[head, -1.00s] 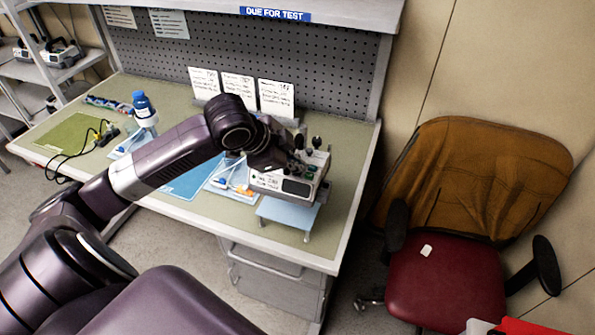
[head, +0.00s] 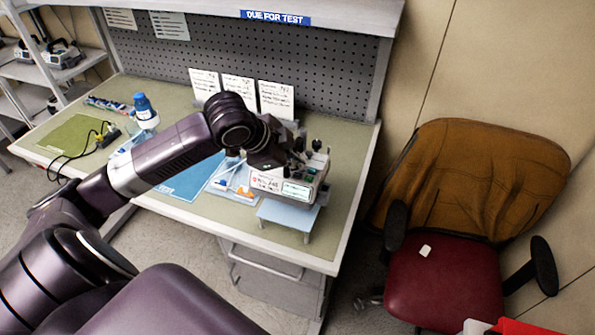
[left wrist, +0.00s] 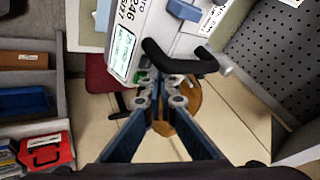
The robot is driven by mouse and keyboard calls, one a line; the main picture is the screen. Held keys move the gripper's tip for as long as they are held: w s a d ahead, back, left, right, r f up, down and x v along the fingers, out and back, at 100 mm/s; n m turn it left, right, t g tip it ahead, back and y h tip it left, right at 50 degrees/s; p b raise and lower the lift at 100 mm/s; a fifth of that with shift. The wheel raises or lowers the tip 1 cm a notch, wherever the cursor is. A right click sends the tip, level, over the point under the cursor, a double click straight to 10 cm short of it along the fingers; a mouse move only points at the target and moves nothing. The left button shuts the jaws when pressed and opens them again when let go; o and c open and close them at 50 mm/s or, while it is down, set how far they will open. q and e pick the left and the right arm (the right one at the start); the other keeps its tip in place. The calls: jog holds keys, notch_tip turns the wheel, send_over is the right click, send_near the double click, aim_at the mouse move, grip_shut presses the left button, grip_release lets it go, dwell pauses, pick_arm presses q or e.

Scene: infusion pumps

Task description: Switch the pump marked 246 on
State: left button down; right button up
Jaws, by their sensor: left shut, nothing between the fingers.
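The pump marked 246 (head: 291,187) is a pale box at the right end of the bench, on a small light blue stand (head: 288,214). Its front screen is lit pale green. In the left wrist view the pump (left wrist: 145,35) shows at the top, with 246 on its label, a lit screen and a black handle. My left gripper (left wrist: 160,97) is shut and empty, its fingertips close to the pump's edge beside the green button. I cannot tell whether they touch. In the head view its fingertips are partly hidden at the pump's top. My right gripper is not in view.
White cards (head: 239,92) stand behind my arm against the pegboard (head: 300,50). A blue-capped bottle (head: 145,112), a blue mat (head: 190,182) and a green mat with a cable (head: 72,135) lie leftward. A chair (head: 445,275) stands right of the bench.

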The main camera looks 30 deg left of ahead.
aim_at(297, 175)
pick_arm(q)
jog(key=shift+r, duration=2.5)
